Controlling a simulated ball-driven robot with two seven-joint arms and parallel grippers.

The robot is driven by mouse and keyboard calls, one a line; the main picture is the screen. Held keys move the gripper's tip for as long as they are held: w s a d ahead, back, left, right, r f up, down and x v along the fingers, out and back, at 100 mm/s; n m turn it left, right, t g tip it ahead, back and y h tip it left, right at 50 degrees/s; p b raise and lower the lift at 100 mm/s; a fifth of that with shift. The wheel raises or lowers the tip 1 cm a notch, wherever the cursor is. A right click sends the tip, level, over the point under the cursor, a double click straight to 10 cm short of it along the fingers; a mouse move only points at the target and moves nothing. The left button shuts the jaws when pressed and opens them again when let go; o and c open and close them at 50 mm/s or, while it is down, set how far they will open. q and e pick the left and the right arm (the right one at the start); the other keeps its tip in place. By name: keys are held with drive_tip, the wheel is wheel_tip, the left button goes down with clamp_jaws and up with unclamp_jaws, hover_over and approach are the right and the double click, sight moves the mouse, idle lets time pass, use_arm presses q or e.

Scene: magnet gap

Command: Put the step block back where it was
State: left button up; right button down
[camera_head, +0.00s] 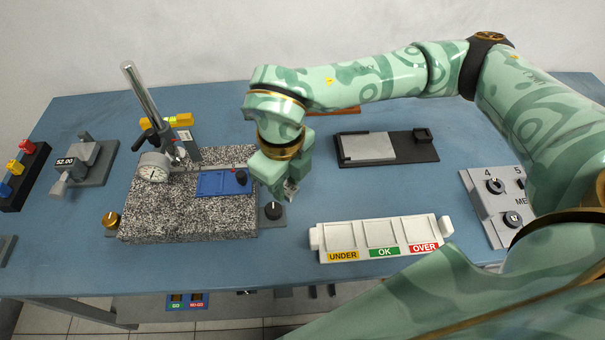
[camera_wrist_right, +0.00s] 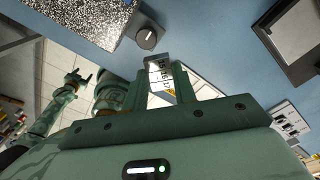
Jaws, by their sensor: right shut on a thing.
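The step block (camera_head: 291,188) is a small light metal piece, partly hidden by my right gripper (camera_head: 284,184) in the head view. In the right wrist view the step block (camera_wrist_right: 160,74) shows dark markings and sits between the fingers of my right gripper (camera_wrist_right: 178,85), which is shut on it. The gripper is near the right edge of the speckled granite plate (camera_head: 210,222), close to a black knob (camera_head: 272,210). In the wrist view a small green arm end at the left, probably my left gripper (camera_wrist_right: 78,78), is too small to judge.
A dial gauge (camera_head: 153,169) on a steel post stands on the granite, beside a blue plate (camera_head: 215,184). A white sorting tray (camera_head: 383,256) marked UNDER, OK, OVER lies in front. A black holder (camera_head: 424,151) with a grey plate lies behind. A knob panel (camera_head: 478,190) is at right.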

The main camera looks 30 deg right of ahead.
drive_tip(key=shift+m, duration=0.3)
drive_tip(key=w+d+f+b, duration=0.2)
drive_tip(key=w+d+f, duration=0.2)
drive_tip(key=w+d+f+b, duration=0.2)
drive_tip(key=w+d+f, duration=0.2)
drive_tip(key=w+d, duration=0.1)
drive_tip(key=shift+w+f, duration=0.25)
drive_tip(key=shift+f, duration=0.1)
drive_tip(key=shift+w+f, duration=0.15)
drive_tip(key=shift+f, duration=0.05)
drive_tip(key=f+b, duration=0.1)
drive_tip(key=f, duration=0.1)
drive_tip(key=f+b, duration=0.1)
drive_tip(key=shift+w+d+f, duration=0.15)
drive_tip(key=shift+w+f, duration=0.05)
drive_tip(key=shift+f, duration=0.2)
use_arm(q)
wheel_tip(320, 180, down, 6)
drive_tip(key=s, duration=0.2)
drive_tip(key=shift+g, duration=0.3)
use_arm(e)
drive_tip(key=shift+r, duration=0.1)
use_arm(q)
drive_tip(key=shift+a+f, duration=0.1)
